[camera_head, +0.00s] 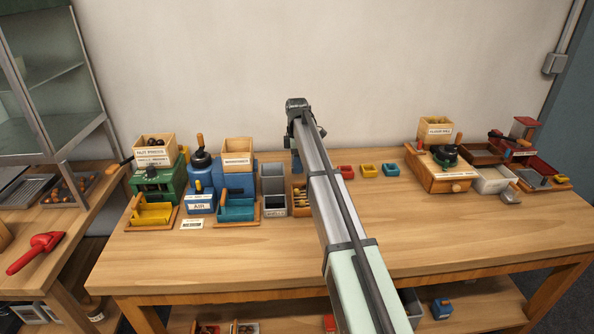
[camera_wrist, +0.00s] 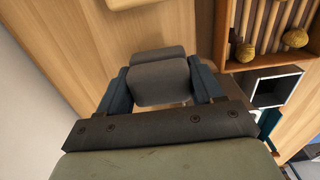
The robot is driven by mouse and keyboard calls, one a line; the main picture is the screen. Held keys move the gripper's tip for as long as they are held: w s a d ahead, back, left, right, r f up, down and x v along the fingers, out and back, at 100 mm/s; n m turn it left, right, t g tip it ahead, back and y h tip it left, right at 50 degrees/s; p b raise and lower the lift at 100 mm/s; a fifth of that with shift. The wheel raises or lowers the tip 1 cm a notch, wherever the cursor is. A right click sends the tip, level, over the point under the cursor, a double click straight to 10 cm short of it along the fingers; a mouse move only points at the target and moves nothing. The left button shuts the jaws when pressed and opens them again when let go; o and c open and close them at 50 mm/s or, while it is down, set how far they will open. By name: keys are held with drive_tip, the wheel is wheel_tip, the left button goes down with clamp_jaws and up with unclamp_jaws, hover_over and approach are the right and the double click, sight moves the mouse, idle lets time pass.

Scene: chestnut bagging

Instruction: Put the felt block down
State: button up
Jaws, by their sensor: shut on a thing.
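The felt block (camera_wrist: 172,88) is a grey, rounded block between the two blue fingers of my gripper (camera_wrist: 158,78) in the wrist view. The fingers are shut on its left and right sides. A narrower grey piece (camera_wrist: 158,53) shows just beyond it; I cannot tell if it is part of the same block. Bare wooden table (camera_wrist: 165,25) shows beyond the block, and I cannot tell whether the block touches it. In the head view my arm hides the block, and only a bit of blue finger shows near the back of the table.
A wooden tray (camera_wrist: 223,30) of sticks with round tan ends lies right of the gripper in the wrist view. Grey bins (camera_head: 272,178) stand left of the arm. The table's front middle is clear.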

drive_tip(key=shift+f, duration=1.8)
drive_tip(key=o, duration=1.2)
drive_tip(key=shift+f, duration=0.1)
wheel_tip(320, 180, up, 12)
drive_tip(key=shift+r, duration=0.15)
